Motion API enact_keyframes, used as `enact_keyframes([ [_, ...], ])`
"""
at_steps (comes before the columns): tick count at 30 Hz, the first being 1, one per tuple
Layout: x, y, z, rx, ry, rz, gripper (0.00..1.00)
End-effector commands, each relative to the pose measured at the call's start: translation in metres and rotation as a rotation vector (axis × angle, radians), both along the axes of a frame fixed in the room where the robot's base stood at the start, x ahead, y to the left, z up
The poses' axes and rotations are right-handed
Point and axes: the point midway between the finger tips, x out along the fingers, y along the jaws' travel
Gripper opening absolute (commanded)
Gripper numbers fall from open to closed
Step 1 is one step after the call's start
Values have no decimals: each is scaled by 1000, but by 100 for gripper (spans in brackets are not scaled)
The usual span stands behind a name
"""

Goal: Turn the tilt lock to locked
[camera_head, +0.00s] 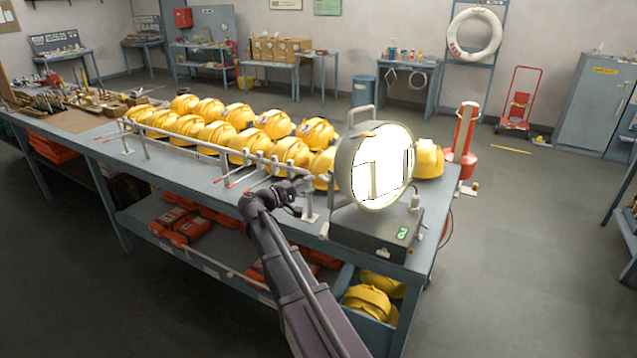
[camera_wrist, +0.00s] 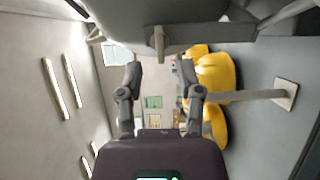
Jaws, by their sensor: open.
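The large round lamp (camera_head: 345,165) stands on its grey base at the right end of the bench, its face glowing white. Its grey housing fills the top of the wrist view (camera_wrist: 190,15). A short grey lever (camera_wrist: 158,42) sticks out there, probably the tilt lock; its setting cannot be told. A small pale part (camera_head: 323,231) at the base's left corner may be the same piece, but I cannot tell. My gripper (camera_head: 298,199) is left of the lamp. In the wrist view my gripper (camera_wrist: 158,66) has its fingers apart and empty, with the lever showing just beyond their tips.
Yellow helmets (camera_head: 248,140) fill the bench behind my gripper. A metal rail (camera_head: 190,146) on posts runs along the bench, close to my gripper. A base knob (camera_head: 385,252) and a green display (camera_head: 402,233) face front. The floor in front is clear.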

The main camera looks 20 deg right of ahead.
Motion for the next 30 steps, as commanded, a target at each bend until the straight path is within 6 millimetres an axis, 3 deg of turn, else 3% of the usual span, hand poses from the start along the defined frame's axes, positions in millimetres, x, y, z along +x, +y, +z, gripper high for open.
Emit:
enact_keyframes([
  [6,-7,33,0,1,0,2,47],
  [12,-10,52,0,1,-1,1,47],
  [30,-12,60,0,1,-1,0,47],
])
